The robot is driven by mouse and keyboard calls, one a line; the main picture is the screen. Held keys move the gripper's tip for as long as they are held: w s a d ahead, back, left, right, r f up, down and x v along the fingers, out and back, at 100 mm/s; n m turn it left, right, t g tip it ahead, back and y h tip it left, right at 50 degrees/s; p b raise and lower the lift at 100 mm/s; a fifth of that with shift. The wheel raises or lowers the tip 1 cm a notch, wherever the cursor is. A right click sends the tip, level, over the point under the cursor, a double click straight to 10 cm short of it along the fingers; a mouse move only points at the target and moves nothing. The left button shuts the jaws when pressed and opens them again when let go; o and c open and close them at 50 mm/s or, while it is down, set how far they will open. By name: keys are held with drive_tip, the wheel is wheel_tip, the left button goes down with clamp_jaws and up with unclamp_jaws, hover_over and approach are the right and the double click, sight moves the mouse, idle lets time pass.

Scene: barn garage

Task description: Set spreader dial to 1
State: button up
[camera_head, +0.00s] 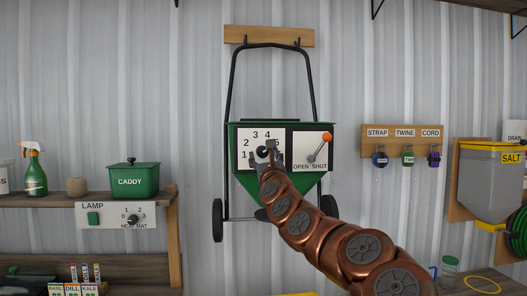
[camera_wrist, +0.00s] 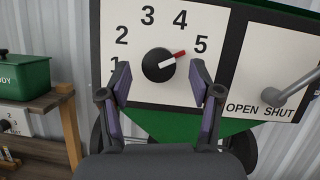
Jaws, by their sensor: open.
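The green spreader (camera_head: 285,188) hangs on the wall, and its white dial panel carries numbers 1 to 5. The round black dial (camera_wrist: 156,66) has a white pointer with a red tip, aimed up and right at the 5. In the head view my gripper (camera_head: 266,158) is in front of the panel and partly hides the dial and numbers. In the wrist view my gripper (camera_wrist: 162,84) is open, its purple-padded fingers to the left and right of the dial. Nothing is held. I cannot tell whether the fingers touch the panel.
Right of the dial is an OPEN/SHUT lever (camera_head: 318,149) with an orange knob, leaning right. A shelf with a green caddy (camera_head: 134,180) and a lamp and heat-mat panel (camera_head: 117,214) are at left. A strap, twine and cord rack (camera_head: 403,135) and a salt bin (camera_head: 488,180) are at right.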

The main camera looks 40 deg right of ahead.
drive_tip(key=shift+x, duration=1)
drive_tip(key=shift+c, duration=0.2)
drive_tip(key=c, duration=1.1)
